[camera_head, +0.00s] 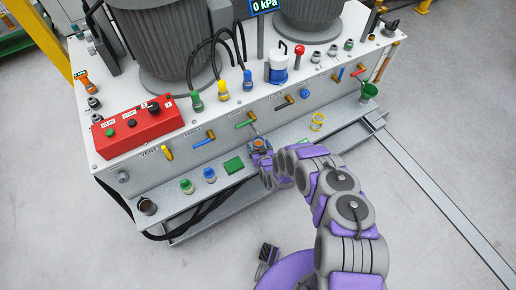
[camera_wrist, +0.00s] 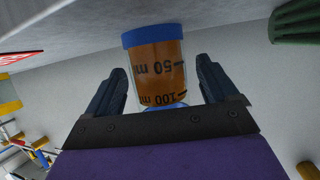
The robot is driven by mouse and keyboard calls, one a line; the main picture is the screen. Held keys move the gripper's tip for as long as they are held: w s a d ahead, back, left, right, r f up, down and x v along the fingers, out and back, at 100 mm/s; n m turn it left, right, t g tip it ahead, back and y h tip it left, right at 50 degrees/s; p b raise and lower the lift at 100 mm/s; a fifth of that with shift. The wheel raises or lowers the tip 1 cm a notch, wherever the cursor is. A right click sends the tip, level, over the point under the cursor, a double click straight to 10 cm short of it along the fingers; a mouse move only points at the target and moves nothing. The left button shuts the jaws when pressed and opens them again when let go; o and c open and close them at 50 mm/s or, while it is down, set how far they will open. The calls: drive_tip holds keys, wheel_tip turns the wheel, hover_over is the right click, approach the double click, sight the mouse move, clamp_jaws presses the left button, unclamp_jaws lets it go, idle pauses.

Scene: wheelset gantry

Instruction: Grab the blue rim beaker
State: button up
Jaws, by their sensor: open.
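The blue rim beaker (camera_wrist: 158,72) fills the middle of the wrist view. It is clear, filled with brown-orange liquid, and has black 50 ml and 100 ml marks that appear upside down. A blue band shows at its upper end in the picture, and some blue at its lower end. My gripper (camera_wrist: 160,88) is open, with one dark finger on each side of the beaker and a visible gap at each. In the head view, my gripper (camera_head: 262,150) is at the machine's front shelf, around the small orange-brown beaker (camera_head: 259,143), which it partly hides.
The shelf (camera_head: 290,138) also carries a green block (camera_head: 233,165), a blue-topped container (camera_head: 209,174), a green-topped one (camera_head: 186,186) and a yellow ring (camera_head: 318,121). The machine's front wall with coloured valve handles (camera_head: 204,143) rises behind. The floor (camera_head: 430,130) at right is mostly clear.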

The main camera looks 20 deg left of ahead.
drive_tip(key=shift+c, duration=0.2)
drive_tip(key=c, duration=1.2)
drive_tip(key=shift+r, duration=0.1)
